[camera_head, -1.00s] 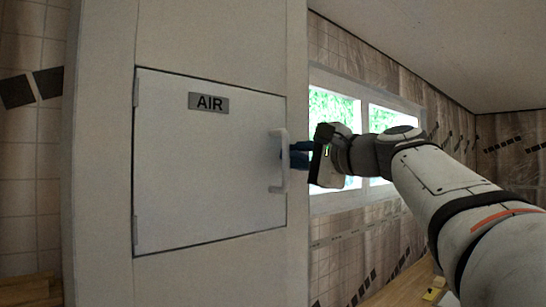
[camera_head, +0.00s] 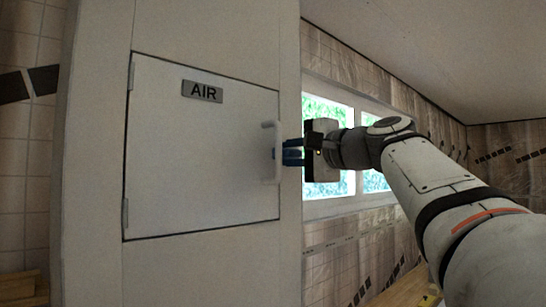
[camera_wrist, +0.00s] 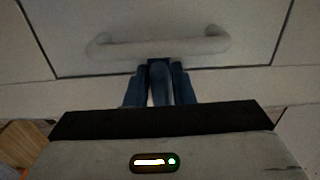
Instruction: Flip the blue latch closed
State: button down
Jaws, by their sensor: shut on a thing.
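A closed white panel door (camera_head: 200,150) with an AIR label sits in a pale wall in the head view. Its white handle (camera_head: 271,152) is at the door's right edge and also crosses the top of the wrist view (camera_wrist: 160,48). My gripper (camera_head: 291,153) is just right of the handle, pointing left. In the wrist view, my gripper (camera_wrist: 158,72) has blue fingers shut around a narrow blue-grey piece, apparently the blue latch (camera_wrist: 160,88), just below the handle. The fingers hide much of the latch, so its exact angle cannot be told.
A bright window (camera_head: 335,120) is behind my arm to the right. Tiled wall (camera_head: 25,150) lies left of the panel. A wooden piece (camera_head: 18,286) is at the lower left in the head view. The space right of my gripper is mostly taken by my arm.

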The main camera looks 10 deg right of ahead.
jog(key=c, duration=1.4)
grip_release()
jog(key=shift+o, duration=0.2)
jog(key=b+v, duration=0.2)
jog(key=v, duration=0.5)
jog(key=shift+s+d, duration=0.2)
jog(key=shift+s, duration=0.15)
jog(key=s+a+f+n+g+h, duration=0.1)
jog(key=a+f+g+h, duration=0.15)
jog(key=f, duration=1.25)
jog(key=a+f+n+g+h, duration=0.15)
jog(key=f+g, duration=0.25)
jog(key=f, duration=1)
jog(key=s+f+n+g+h, duration=0.1)
jog(key=s+f+n+h, duration=0.1)
jog(key=s+f, duration=0.3)
jog(key=s+f+n+g+h, duration=0.2)
jog(key=s+f, duration=0.3)
jog(key=f, duration=0.7)
jog(key=s+d+f+n+g+h, duration=0.1)
jog(key=s+f+n, duration=0.3)
jog(key=f, duration=0.4)
jog(key=shift+s+f+g+h, duration=0.35)
jog(key=shift+s+g+h, duration=0.2)
jog(key=shift+g, duration=0.2)
